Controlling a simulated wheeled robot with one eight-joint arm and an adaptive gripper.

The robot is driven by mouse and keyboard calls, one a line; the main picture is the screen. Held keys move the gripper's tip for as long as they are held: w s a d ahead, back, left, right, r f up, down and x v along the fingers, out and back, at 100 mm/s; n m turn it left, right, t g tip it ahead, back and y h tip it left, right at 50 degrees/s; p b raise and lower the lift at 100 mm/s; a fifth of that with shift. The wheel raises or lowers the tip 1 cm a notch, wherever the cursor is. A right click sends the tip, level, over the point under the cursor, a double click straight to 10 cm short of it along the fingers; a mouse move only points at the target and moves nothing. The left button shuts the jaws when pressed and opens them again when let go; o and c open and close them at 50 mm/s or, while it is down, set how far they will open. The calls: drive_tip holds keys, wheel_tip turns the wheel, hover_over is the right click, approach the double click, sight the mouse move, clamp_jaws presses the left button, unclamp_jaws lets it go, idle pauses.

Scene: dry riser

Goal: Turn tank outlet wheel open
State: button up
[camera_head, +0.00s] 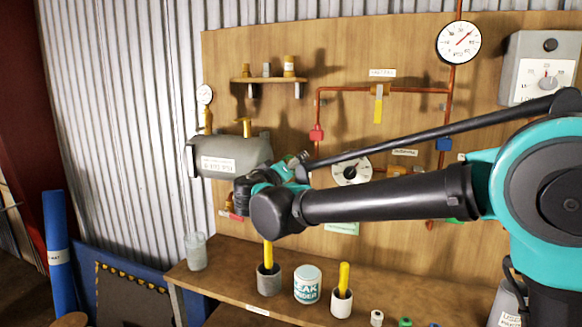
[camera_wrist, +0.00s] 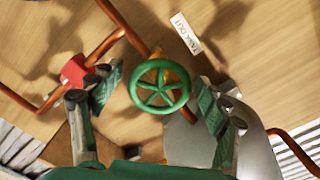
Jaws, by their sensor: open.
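The tank outlet wheel (camera_wrist: 160,87) is a green spoked handwheel on a copper pipe with a brass body, in the middle of the wrist view. A white label reading TANK OUT (camera_wrist: 185,34) is beside it. My gripper (camera_wrist: 160,94) is open, with one green-padded finger on each side of the wheel. Gaps show between fingers and rim, and I cannot tell how deep the wheel sits between them. In the head view my gripper (camera_head: 297,168) is in front of the board near the grey tank (camera_head: 228,156); my arm hides the wheel there.
A red fitting (camera_wrist: 77,71) on a copper pipe is close to the left finger in the wrist view. The grey tank (camera_wrist: 252,150) is behind the right finger. In the head view a shelf (camera_head: 225,266) below holds cups and a canister (camera_head: 308,285). A dial (camera_head: 351,168) is on the board.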

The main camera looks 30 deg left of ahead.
drive_tip(key=shift+c, duration=0.3)
drive_tip(key=c, duration=1.1)
drive_tip(key=shift+n, duration=0.4)
drive_tip(key=shift+c, duration=0.2)
drive_tip(key=n, duration=0.3)
drive_tip(key=shift+n, duration=2)
drive_tip(key=o, duration=1.2)
